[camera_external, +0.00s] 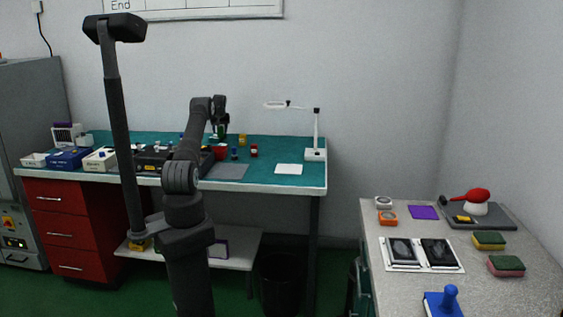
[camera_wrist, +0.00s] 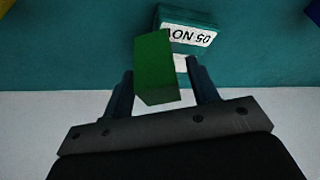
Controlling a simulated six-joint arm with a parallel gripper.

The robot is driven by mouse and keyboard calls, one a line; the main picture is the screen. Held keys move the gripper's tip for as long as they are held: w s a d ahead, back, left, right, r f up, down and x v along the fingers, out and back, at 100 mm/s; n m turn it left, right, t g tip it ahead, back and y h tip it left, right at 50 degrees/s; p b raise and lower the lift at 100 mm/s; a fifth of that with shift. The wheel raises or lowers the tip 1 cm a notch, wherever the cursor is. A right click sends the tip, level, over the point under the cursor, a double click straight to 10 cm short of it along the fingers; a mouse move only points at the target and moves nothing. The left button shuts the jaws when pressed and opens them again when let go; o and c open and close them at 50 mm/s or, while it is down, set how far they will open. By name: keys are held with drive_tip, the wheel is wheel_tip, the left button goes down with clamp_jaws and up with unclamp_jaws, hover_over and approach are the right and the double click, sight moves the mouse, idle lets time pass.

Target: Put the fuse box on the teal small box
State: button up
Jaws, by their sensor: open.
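A green box (camera_wrist: 156,68), which seems to be the fuse box, stands between my gripper's fingers (camera_wrist: 160,66) in the wrist view. The fingers are open, with a gap visible on the right side of the green box. The teal small box (camera_wrist: 187,20) with a white printed label is just beyond it, and the green box overlaps its left part in the picture. I cannot tell whether the two touch. In the external view my gripper (camera_external: 220,127) is low over the back of the teal-topped bench, with green (camera_external: 221,133) showing at its fingers.
A red item (camera_external: 220,152), small bottles and a yellow item (camera_external: 242,139) stand near my gripper on the bench (camera_external: 290,147). A grey mat (camera_external: 228,171), a white sheet (camera_external: 288,169) and a lamp (camera_external: 315,154) are to the right. Several bins (camera_external: 70,158) stand at the left.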

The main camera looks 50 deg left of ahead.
drive_tip(key=v, duration=1.2)
drive_tip(key=shift+s, duration=0.1)
drive_tip(key=x, duration=1.1)
drive_tip(key=shift+a+f, duration=0.2)
drive_tip(key=shift+f, duration=0.1)
drive_tip(key=shift+r, duration=1.65)
drive_tip(key=shift+f, duration=0.1)
